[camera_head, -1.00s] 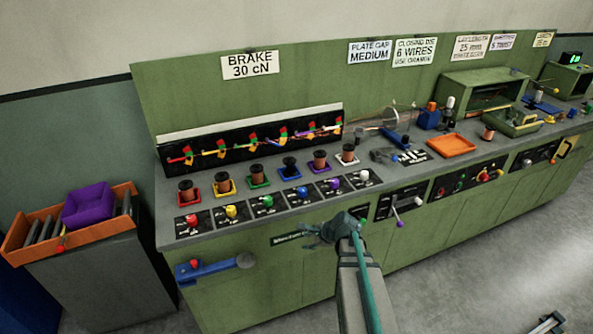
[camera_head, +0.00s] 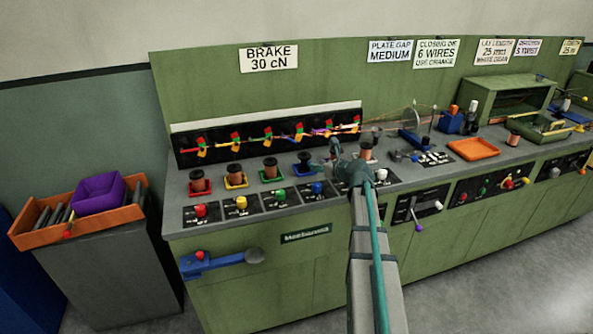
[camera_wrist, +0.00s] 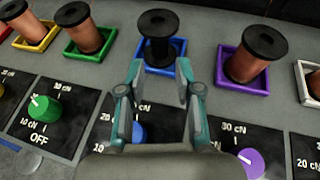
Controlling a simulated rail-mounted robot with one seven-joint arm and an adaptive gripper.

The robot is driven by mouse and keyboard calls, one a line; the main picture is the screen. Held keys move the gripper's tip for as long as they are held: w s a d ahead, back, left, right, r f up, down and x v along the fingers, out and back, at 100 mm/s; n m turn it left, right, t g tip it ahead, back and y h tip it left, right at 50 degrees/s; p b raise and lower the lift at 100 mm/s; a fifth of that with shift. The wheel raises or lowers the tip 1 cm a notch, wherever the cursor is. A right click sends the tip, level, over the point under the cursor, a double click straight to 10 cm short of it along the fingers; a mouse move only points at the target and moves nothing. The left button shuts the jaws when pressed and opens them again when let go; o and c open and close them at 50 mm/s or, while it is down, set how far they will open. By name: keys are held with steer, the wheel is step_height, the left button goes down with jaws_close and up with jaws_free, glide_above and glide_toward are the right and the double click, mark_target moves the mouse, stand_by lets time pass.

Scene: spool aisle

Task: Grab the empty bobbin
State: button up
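The empty bobbin (camera_head: 305,160) is all black and stands upright in the blue square tray (camera_head: 307,170) on the bench. In the wrist view the bobbin (camera_wrist: 158,38) stands ahead of my gripper, between copper-wound bobbins, with the blue tray (camera_wrist: 180,73) under it. My gripper (camera_wrist: 159,70) is open and empty, its two teal and grey fingers apart on either side of the bobbin's line. The fingertips look near the tray's front edge; the bobbin appears untouched. In the head view my gripper (camera_head: 341,158) hangs over the bench, to the right of the bobbin, hiding part of the row there.
A copper bobbin in a purple tray (camera_wrist: 241,81) stands close on the right, one in a green tray (camera_wrist: 88,50) on the left. A blue knob (camera_wrist: 137,132) lies below my fingers, a purple knob (camera_wrist: 249,162) to its right. A dark brake panel (camera_head: 255,138) runs behind the row.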

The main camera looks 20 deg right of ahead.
mark_target(306, 164)
steer(key=x, duration=0.4)
steer(key=shift+w+f+p, duration=0.1)
steer(key=shift+w+p, duration=0.15)
steer(key=shift+p, duration=0.15)
steer(key=shift+f+p+x, duration=0.1)
steer(key=shift+p+x, duration=0.25)
steer(key=shift+x, duration=1.15)
steer(key=shift+f+p+x, duration=0.15)
steer(key=shift+p+x, duration=0.15)
steer(key=shift+x, duration=1.2)
steer(key=shift+s+a, duration=0.1)
steer(key=shift+s, duration=0.05)
jaws_close()
